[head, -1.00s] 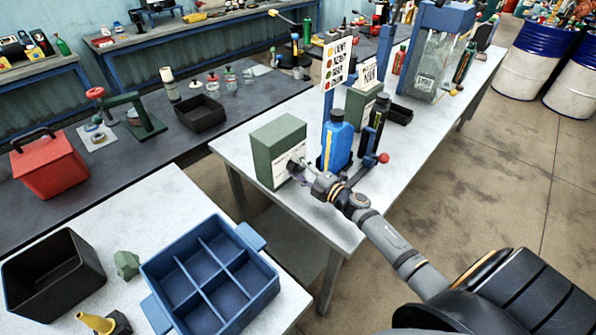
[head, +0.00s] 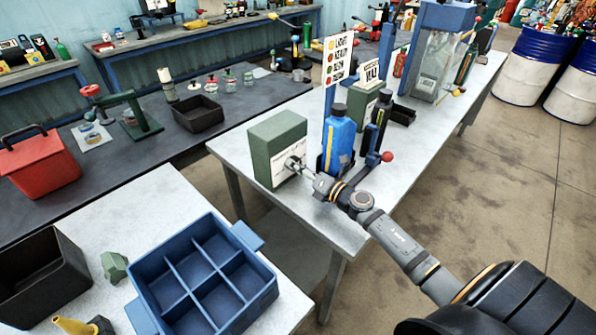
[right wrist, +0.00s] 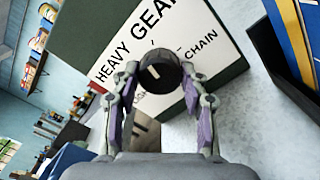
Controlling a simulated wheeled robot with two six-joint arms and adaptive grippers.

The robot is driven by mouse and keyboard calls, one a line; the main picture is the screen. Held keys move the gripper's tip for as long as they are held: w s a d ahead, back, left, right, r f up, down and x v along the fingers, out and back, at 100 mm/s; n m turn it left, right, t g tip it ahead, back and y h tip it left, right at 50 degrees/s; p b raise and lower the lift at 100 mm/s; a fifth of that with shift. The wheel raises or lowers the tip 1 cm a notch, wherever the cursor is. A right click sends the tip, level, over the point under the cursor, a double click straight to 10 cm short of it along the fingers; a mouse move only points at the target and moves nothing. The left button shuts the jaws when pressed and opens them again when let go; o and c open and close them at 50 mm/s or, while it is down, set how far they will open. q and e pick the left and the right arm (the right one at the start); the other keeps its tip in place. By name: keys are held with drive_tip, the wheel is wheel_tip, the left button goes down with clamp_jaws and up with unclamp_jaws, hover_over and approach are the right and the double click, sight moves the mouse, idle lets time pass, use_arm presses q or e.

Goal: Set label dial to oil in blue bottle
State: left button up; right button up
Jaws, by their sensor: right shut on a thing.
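The green label box (head: 268,140) stands on the pale bench with a white label face. Its dark round dial (right wrist: 160,73) is in the middle of that face, with a small light mark on it. Around the dial I read "HEAVY", "GEAR" and "CHAIN"; other lettering is partly hidden by the dial. My right gripper (right wrist: 159,78) is shut on the dial, one finger on each side; it also shows in the head view (head: 299,167). The blue bottle (head: 338,140), with a dark cap and a yellow strip, stands upright right of the box. My left gripper is not in view.
A sign with coloured dots (head: 337,60) stands behind the blue bottle. A dark bottle (head: 381,118) and a red-knobbed lever (head: 386,157) are to its right. A blue divided crate (head: 205,280) sits on the front table.

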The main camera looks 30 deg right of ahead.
drive_tip(key=n, duration=0.1)
drive_tip(key=n+b, duration=0.1)
drive_tip(key=n, duration=0.1)
drive_tip(key=n+b, duration=0.1)
drive_tip(key=shift+f+n, duration=0.25)
drive_tip(key=shift+n, duration=0.15)
drive_tip(key=n+b, duration=0.2)
drive_tip(key=n, duration=0.3)
drive_tip(key=n+b, duration=0.2)
drive_tip(key=n, duration=0.3)
drive_tip(key=shift+d+n+b, duration=0.1)
drive_tip(key=shift+n+b, duration=0.25)
drive_tip(key=shift+n, duration=0.05)
drive_tip(key=shift+r+n+b, duration=0.1)
drive_tip(key=shift+n+b, duration=0.8)
drive_tip(key=shift+n, duration=1.6)
drive_tip(key=o, duration=1.1)
drive_tip(key=shift+o, duration=0.2)
drive_tip(key=shift+r, duration=0.1)
